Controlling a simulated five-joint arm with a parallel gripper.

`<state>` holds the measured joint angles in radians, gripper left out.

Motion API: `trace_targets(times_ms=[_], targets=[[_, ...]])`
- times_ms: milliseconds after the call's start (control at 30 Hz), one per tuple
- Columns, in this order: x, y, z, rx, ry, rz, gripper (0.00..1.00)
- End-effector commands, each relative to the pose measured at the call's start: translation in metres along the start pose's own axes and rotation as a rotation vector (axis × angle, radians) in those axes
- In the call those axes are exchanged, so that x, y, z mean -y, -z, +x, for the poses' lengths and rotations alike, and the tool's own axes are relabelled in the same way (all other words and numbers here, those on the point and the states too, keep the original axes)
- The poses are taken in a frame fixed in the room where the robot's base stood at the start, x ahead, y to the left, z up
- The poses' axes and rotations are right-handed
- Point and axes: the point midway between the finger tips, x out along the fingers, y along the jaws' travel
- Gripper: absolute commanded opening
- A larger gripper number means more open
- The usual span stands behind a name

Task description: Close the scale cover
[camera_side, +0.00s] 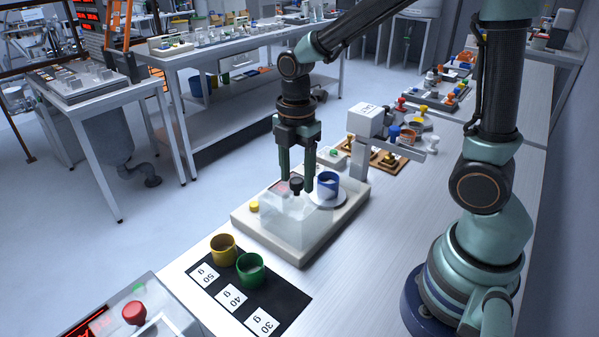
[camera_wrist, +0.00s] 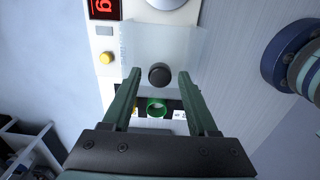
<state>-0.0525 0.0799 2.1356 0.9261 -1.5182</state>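The scale (camera_side: 300,247) is a pale box on the table with a yellow button (camera_side: 253,206). Its clear cover (camera_side: 278,216) sits over the near part, with a black knob (camera_side: 297,184) on top. The round weighing pan (camera_side: 327,203) carries a blue cup (camera_side: 327,182) and lies uncovered beyond the cover. My gripper (camera_side: 297,184) points down over the cover, one finger on each side of the knob. In the wrist view the knob (camera_wrist: 159,74) stands between the open fingertips (camera_wrist: 158,76), with gaps on both sides.
A yellow cup (camera_side: 223,249) and a green cup (camera_side: 250,268) stand on a black mat (camera_side: 285,296) with weight labels. A panel with a red button (camera_side: 134,312) is at the front left. A white box on a post (camera_side: 366,120) stands behind the scale.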

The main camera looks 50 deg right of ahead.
Motion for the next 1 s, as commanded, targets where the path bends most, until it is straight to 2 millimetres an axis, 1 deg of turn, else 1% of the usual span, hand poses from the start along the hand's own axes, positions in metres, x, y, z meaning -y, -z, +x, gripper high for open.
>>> trace_targets(times_ms=[33, 67, 100, 133, 1000], targets=[[0.0, 0.0, -0.0001, 0.0, 0.0, 0.0, 0.36], [0.0, 0.0, -0.0002, 0.0, 0.0, 0.0, 0.24], [0.0, 0.0, -0.0002, 0.0, 0.0, 0.0, 0.09], [0.0, 0.0, -0.0002, 0.0, 0.0, 0.0, 0.0], [0.0001, 0.0, -0.0008, 0.0, 0.001, 0.0, 0.0]])
